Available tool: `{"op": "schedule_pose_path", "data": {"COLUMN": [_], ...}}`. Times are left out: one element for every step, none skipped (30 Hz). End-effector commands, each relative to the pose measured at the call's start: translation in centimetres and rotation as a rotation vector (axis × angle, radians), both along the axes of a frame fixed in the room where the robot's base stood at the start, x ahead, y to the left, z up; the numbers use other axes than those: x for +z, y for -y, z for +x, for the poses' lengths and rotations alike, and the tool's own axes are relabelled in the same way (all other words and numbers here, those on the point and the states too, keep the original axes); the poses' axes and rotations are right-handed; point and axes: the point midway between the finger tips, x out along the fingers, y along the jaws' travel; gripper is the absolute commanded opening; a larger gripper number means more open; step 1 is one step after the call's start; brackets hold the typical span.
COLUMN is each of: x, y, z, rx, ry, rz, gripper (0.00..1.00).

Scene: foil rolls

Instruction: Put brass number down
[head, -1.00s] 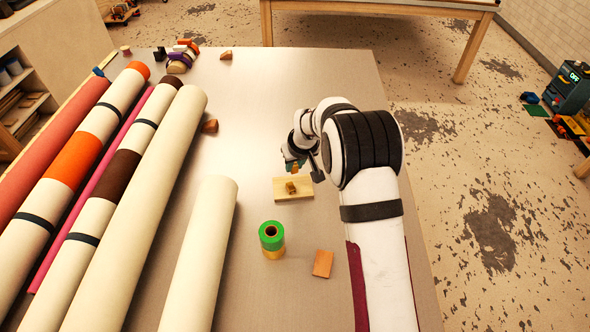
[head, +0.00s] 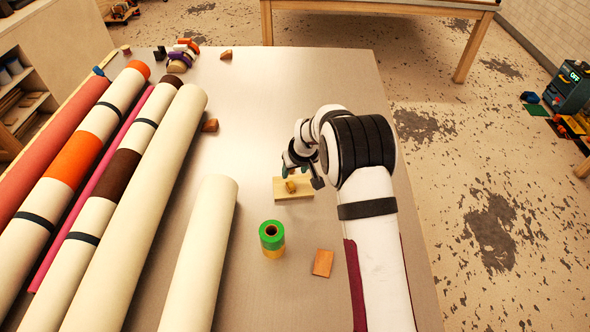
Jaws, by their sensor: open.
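A small brass-coloured piece (head: 291,186) sits on a pale wooden board (head: 304,192) near the middle of the table. It is too small to read as a number, and part of it is hidden by my gripper. My gripper (head: 299,174) is open, low over the back edge of the board and right beside the piece. I cannot tell whether a finger touches it.
A green and yellow roll stack (head: 272,238) and a flat orange-brown piece (head: 322,262) are in front of the board. Long rolls, including a cream one (head: 200,255), fill the left side. A brown wedge (head: 210,125) lies behind. The table's back right is clear.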

Motion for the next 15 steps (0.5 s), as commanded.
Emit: {"op": "schedule_pose_path", "data": {"x": [0.3, 0.7, 1.3, 2.0, 2.7, 3.8, 4.6, 5.5, 6.6, 7.3, 8.1, 8.9, 9.5, 10.0, 10.5], "y": [0.0, 0.0, 0.1, 0.2, 0.3, 0.5, 0.7, 0.8, 1.0, 1.1, 1.2, 1.4, 1.5, 1.5, 1.6], "z": [0.0, 0.0, -0.3, -0.4, -0.7, -1.2, -1.5, -1.8, -2.2, -2.5, -2.8, -3.2, -3.4, -3.6, -3.8], "rx": [0.0, 0.0, 0.0, 0.0, 0.0, -0.001, -0.001, 0.0, -0.001, -0.001, -0.001, -0.001, -0.001, 0.0, -0.001], "ry": [0.001, 0.001, 0.002, 0.003, 0.004, 0.004, 0.005, 0.005, 0.005, 0.004, 0.004, 0.004, 0.003, 0.003, 0.002], "rz": [0.0, 0.0, 0.0, 0.0, 0.001, 0.001, 0.001, 0.001, 0.0, 0.001, 0.001, 0.001, 0.001, 0.0, 0.001], "gripper": [0.54, 0.54, 0.54, 0.54, 0.54, 0.54, 0.54, 0.54, 0.54, 0.54, 0.54, 0.54, 0.54, 0.54, 0.54]}}
